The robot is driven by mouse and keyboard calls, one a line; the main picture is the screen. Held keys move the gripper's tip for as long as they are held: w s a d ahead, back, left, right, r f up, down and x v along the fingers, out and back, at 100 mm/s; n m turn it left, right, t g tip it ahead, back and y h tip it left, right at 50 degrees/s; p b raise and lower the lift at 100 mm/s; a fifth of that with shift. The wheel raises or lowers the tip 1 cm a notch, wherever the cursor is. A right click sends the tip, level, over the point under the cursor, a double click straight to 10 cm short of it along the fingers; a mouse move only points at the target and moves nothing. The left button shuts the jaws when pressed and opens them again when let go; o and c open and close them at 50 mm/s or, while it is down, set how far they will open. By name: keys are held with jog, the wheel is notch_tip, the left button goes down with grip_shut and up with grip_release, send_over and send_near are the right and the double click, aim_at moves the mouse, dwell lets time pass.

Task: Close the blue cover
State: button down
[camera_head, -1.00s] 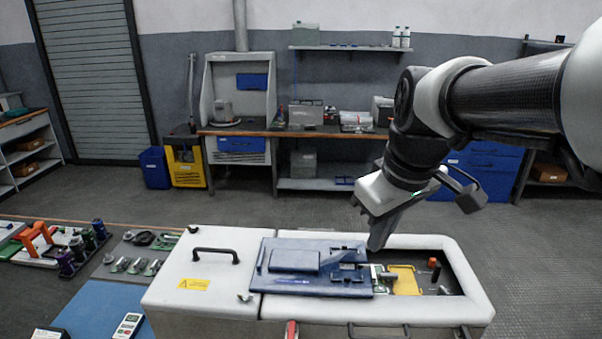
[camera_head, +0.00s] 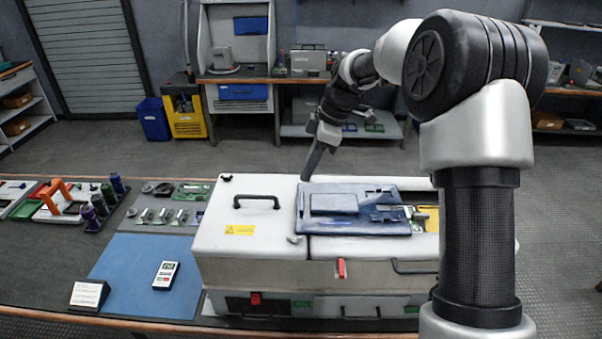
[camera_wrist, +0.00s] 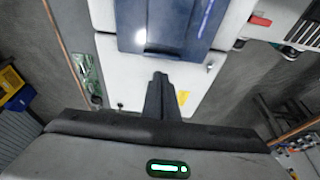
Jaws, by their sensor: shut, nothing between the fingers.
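The blue cover (camera_head: 335,203) lies on top of the white cabinet (camera_head: 255,215), across its middle. Its right part and the cabinet's opening are partly behind my arm, with a strip of yellow (camera_head: 430,216) showing there. My gripper (camera_head: 306,177) is shut and empty, pointing down near the cover's far left corner; I cannot tell if it touches. In the wrist view, the blue cover (camera_wrist: 175,22) is at the top, and the shut fingers (camera_wrist: 158,80) are over bare white lid, apart from the cover's edge in the picture.
A black handle (camera_head: 258,200) stands on the cabinet left of the cover. A red latch (camera_head: 341,268) is on the front. Left of the cabinet are a blue mat (camera_head: 130,265) with a meter (camera_head: 165,275). Floor behind the cabinet is clear.

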jog(key=p+x, duration=0.1)
jog(key=x, duration=0.7)
jog(key=shift+d, duration=0.1)
